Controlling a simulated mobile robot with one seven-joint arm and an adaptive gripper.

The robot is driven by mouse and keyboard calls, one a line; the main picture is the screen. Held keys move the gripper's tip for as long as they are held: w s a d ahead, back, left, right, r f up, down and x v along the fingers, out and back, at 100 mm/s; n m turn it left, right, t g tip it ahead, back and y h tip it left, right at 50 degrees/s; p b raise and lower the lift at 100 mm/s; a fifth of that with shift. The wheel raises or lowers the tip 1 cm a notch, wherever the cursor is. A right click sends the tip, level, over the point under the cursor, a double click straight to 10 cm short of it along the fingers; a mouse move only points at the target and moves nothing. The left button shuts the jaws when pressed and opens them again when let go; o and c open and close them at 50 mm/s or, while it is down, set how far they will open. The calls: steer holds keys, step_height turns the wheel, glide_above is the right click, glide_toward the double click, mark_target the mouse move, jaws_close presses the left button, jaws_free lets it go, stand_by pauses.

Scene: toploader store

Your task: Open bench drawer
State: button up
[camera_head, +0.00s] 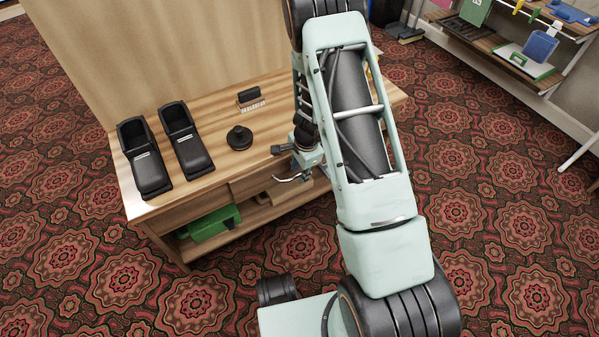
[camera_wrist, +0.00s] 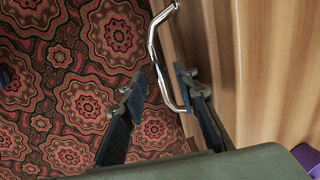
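The wooden bench (camera_head: 215,165) stands left of centre in the head view, with a drawer front (camera_head: 248,186) below its top. A curved silver handle (camera_wrist: 154,48) shows in the wrist view against the wooden front. My gripper (camera_wrist: 160,80) is open, with one dark finger on each side of the handle's lower part. The right fingertip is close to the handle; I cannot tell whether they touch. In the head view my arm hides part of the bench and drawer, and the fingers are hard to make out. The drawer looks shut, though its right part is hidden.
A green object (camera_head: 210,223) lies on the lower shelf. A purple object (camera_wrist: 306,158) shows at lower right. Patterned carpet in front is clear.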

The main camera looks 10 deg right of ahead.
steer(key=shift+c, duration=0.2)
jaws_close()
stand_by(0.3)
